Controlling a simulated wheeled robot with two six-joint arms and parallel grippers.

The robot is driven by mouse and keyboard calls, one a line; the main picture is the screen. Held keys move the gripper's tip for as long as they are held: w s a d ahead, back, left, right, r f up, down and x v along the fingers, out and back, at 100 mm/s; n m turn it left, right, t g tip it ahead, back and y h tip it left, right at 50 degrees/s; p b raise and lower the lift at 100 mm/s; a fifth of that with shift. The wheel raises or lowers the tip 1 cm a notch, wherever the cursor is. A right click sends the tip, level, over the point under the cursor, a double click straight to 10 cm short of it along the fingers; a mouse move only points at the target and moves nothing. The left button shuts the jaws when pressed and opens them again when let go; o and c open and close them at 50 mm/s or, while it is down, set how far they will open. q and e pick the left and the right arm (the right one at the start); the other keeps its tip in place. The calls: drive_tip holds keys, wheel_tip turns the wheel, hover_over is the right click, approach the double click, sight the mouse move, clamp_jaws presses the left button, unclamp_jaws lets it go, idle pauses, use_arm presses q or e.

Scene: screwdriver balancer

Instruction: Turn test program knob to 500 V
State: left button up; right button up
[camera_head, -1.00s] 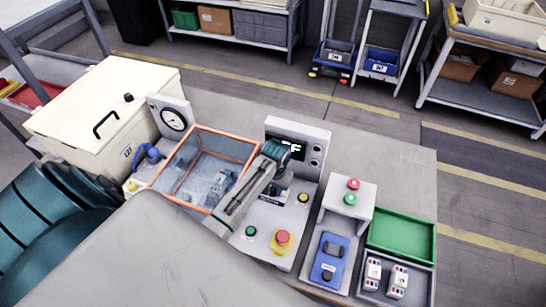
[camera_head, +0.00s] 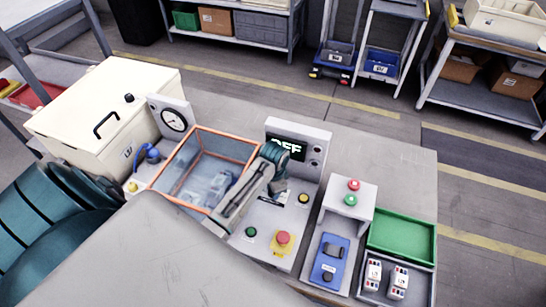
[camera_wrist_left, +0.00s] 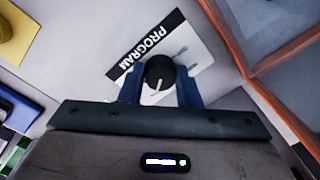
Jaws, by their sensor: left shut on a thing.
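The black program knob (camera_wrist_left: 159,72) shows in the left wrist view on a white label (camera_wrist_left: 185,45) reading PROGRAM, upside down there. Its white pointer line points down towards my gripper; the small markings are too faint to read. My left gripper (camera_wrist_left: 160,85) has its two blue fingers on either side of the knob, shut on it. In the head view my left gripper (camera_head: 278,188) reaches down to the panel and hides the knob. The display (camera_head: 288,147) behind it reads OFF.
An orange-framed clear box (camera_head: 205,165) stands left of the gripper. A red emergency button (camera_head: 283,237) and a green button (camera_head: 251,232) lie in front.

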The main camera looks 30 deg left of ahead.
use_arm(q)
drive_tip(key=shift+w+r+m, duration=0.2)
drive_tip(key=shift+r+m, duration=0.05)
drive_tip(key=shift+m, duration=0.05)
drive_tip(key=o, duration=0.7)
drive_tip(key=shift+o, duration=1.4)
drive_tip(key=shift+s+f, duration=0.1)
drive_tip(key=shift+f, duration=0.05)
drive_tip(key=shift+r+b, duration=0.3)
drive_tip(key=shift+r, duration=0.25)
wheel_tip(320, 180, up, 10)
drive_tip(key=b, duration=0.2)
drive_tip(key=shift+s+d, duration=0.2)
